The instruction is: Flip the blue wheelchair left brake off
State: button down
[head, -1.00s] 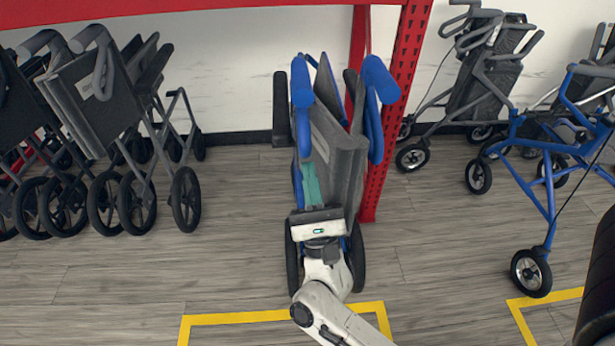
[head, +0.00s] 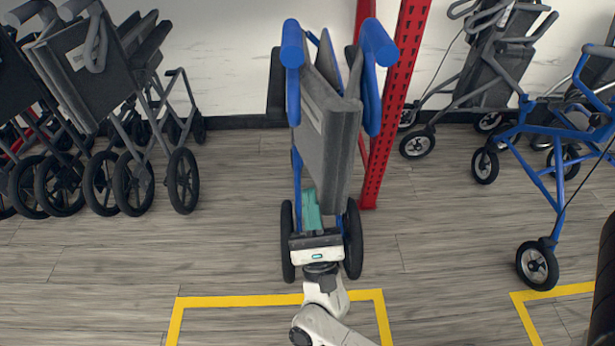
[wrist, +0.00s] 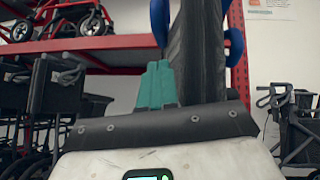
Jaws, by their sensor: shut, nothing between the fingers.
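The blue wheelchair (head: 327,130) stands folded and upright in the middle of the head view, blue push handles up and wheels on the floor. My gripper (head: 311,208) is at its lower near side, between the two near wheels in the picture. Its teal fingers are shut and empty. In the wrist view the teal fingers (wrist: 157,84) point up beside the dark folded fabric of the wheelchair (wrist: 197,50), with blue frame parts on both sides. I cannot make out the left brake; my gripper and the folded frame may hide it. Contact cannot be told.
A red rack post (head: 396,110) stands just right behind the wheelchair. Grey folded wheelchairs (head: 100,110) stand at left. A blue rollator (head: 545,190) and a grey one (head: 490,65) stand at right. Yellow tape (head: 240,301) marks the near floor. Floor is clear either side.

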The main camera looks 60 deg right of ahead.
jog(key=shift+v, duration=1.15)
